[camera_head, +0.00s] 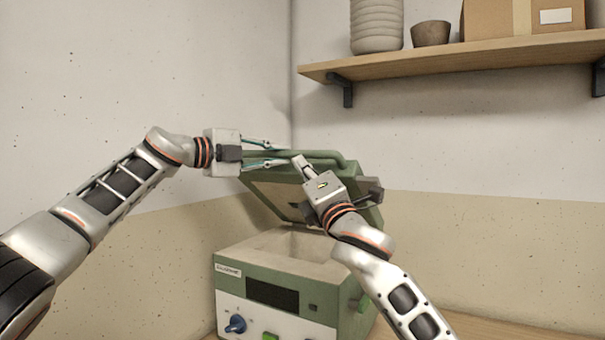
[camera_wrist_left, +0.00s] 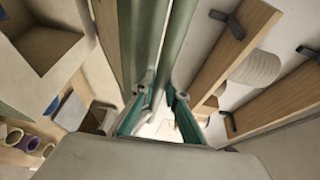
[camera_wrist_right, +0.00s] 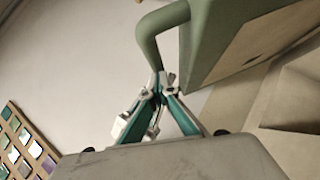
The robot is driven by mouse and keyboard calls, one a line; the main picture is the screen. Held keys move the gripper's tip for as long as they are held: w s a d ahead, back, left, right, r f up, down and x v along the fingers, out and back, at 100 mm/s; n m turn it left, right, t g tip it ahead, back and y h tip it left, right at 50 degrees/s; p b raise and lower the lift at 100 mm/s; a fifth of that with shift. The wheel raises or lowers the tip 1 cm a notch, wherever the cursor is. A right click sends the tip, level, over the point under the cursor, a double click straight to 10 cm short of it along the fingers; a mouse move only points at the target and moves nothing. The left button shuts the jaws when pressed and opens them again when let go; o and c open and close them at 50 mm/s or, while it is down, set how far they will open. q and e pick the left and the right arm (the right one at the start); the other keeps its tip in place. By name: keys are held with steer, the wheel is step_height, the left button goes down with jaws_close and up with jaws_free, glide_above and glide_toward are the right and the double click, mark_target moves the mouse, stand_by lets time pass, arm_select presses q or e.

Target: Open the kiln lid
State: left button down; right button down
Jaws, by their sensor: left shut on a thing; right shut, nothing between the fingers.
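The green kiln (camera_head: 270,317) stands on the table with its lid (camera_head: 268,192) raised and tilted up at the back, so the pale chamber (camera_head: 290,243) shows. A green bar handle (camera_head: 322,154) runs along the lid's upper edge. My left gripper (camera_head: 284,154) is shut on the handle at its left part; the green bar passes between its fingers in the left wrist view (camera_wrist_left: 158,92). My right gripper (camera_head: 299,160) is shut and empty in front of the lid, close to the handle. In the right wrist view its closed tips (camera_wrist_right: 158,84) are near the handle's bent end (camera_wrist_right: 150,35). My right arm hides part of the lid.
A wooden shelf (camera_head: 440,61) on the back wall holds a ribbed pot (camera_head: 376,25), a brown bowl (camera_head: 430,33) and a cardboard box (camera_head: 490,18). The wall corner is close behind the lid. In the left wrist view small containers (camera_wrist_left: 30,143) stand on the table.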

arm_select(q)
steer(key=shift+f, duration=0.65)
arm_select(e)
steer(key=shift+w+d+r, duration=0.1)
steer(key=shift+d+r, duration=0.45)
steer(key=shift+r, duration=0.1)
arm_select(q)
steer(key=c, duration=2.4)
jaws_free()
steer(key=shift+f, duration=0.1)
steer(key=o, duration=0.4)
steer(key=shift+w+a+f, duration=0.1)
steer(key=shift+w+a, duration=0.05)
steer(key=shift+a, duration=0.2)
arm_select(e)
steer(key=shift+a, duration=0.2)
